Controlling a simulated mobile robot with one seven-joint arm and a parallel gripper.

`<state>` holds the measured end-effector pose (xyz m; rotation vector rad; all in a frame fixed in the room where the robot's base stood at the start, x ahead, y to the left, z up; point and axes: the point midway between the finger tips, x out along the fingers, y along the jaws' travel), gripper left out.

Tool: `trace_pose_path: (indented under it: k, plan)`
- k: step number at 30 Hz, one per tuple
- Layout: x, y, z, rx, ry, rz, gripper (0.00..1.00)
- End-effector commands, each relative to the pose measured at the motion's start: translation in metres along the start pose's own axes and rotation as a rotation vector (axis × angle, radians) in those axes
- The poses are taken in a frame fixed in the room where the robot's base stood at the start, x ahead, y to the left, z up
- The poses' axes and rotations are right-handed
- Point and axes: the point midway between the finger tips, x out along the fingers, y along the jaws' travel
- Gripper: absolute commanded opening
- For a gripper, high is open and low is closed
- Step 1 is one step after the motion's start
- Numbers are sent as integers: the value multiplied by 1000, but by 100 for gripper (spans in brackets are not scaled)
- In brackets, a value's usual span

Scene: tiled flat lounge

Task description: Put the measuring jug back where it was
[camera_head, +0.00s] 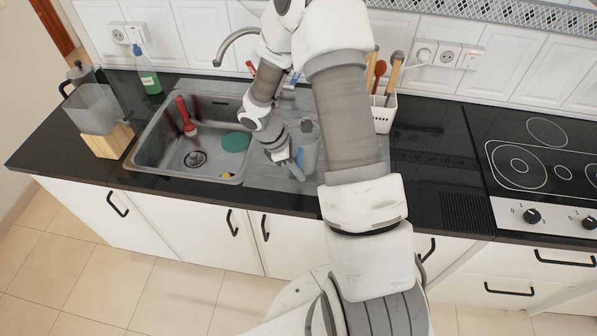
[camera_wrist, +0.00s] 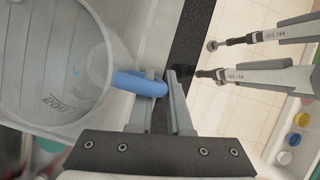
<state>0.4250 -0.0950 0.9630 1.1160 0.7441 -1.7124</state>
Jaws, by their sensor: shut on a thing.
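The measuring jug (camera_head: 308,145) is a clear grey vessel with a blue handle, over the ribbed drainer right of the sink bowl in the head view. In the wrist view the jug (camera_wrist: 60,75) fills the left side, with volume marks on its wall. My gripper (camera_head: 287,158) is at the jug's near left side and shut on its blue handle (camera_wrist: 138,84). The wrist view shows the gripper fingers (camera_wrist: 163,88) at the handle. The jug looks roughly upright. I cannot tell whether its base touches the drainer. My arm hides part of the area behind it.
The sink (camera_head: 207,135) holds a red-handled brush (camera_head: 186,118) and a green disc (camera_head: 236,141). A clear container on a wooden block (camera_head: 107,143), a green bottle (camera_head: 148,76) and a moka pot (camera_head: 80,74) stand left. A utensil holder (camera_head: 383,112) and hob (camera_head: 548,160) are right.

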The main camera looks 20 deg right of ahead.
Motion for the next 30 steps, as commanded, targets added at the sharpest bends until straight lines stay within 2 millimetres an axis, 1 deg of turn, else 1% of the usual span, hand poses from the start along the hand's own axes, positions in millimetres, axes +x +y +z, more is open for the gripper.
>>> trace_pose_path:
  k: [1, 4, 12, 16, 17, 21, 22, 30]
  plan:
    - [5, 0, -3, -1, 0, -1, 0]
    - [12, 0, -5, 0, 0, 0, 0]
    - [13, 0, -6, 1, 0, 2, 0]
    - [17, 0, -8, 1, 0, 2, 0]
    - [16, 0, -8, 1, 1, 1, 20]
    - [16, 0, -7, 1, 1, 1, 46]
    - [15, 0, -7, 1, 1, 1, 47]
    - [15, 0, -7, 1, 1, 1, 47]
